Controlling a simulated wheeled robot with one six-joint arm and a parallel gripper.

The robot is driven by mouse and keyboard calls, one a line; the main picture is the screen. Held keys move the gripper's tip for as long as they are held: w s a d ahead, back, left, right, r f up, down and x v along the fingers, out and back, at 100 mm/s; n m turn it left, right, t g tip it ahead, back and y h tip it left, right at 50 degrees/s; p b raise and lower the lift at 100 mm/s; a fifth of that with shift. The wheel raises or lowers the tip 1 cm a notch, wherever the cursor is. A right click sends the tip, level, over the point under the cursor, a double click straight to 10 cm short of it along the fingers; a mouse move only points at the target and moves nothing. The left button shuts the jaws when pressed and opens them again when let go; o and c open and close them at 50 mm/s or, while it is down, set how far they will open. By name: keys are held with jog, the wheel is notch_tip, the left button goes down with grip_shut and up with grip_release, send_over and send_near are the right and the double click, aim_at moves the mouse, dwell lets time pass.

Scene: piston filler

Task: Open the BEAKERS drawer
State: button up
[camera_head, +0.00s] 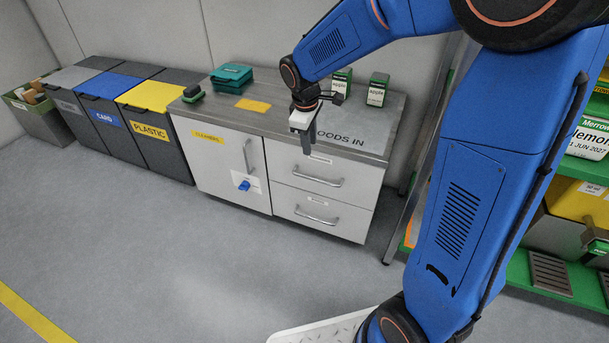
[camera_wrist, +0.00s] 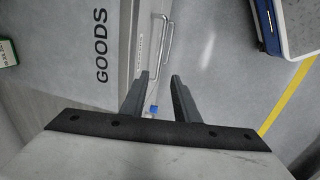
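The white cabinet has two drawers on its right side, an upper drawer (camera_head: 338,176) and a lower drawer (camera_head: 291,205), each with a bar handle. Both look shut. The upper handle (camera_head: 318,180) and lower handle (camera_head: 317,217) are free. I cannot read BEAKERS on either drawer; a small label by the upper one is partly hidden by my gripper. My gripper (camera_head: 306,144) points down by the counter's front edge, above the upper handle and apart from it. In the wrist view my gripper (camera_wrist: 160,82) has its fingers spread with nothing between them; the handles (camera_wrist: 166,38) show beyond the tips.
Left of the drawers is a CLEANERS door (camera_head: 215,160) with a blue tag (camera_head: 244,185). The counter (camera_head: 385,125) holds a teal case (camera_head: 231,76) and two green-and-white boxes. Bins (camera_head: 150,120) stand left, a green shelf (camera_head: 560,285) right. The floor (camera_head: 200,260) in front is clear.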

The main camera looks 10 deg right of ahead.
aim_at(313, 178)
jog(key=f, duration=0.5)
jog(key=w+d+f, duration=0.1)
jog(key=f, duration=0.5)
jog(key=w+d+f, duration=0.1)
jog(key=f, duration=0.4)
jog(key=shift+w+f, duration=0.25)
jog(key=shift+c, duration=0.7)
grip_shut()
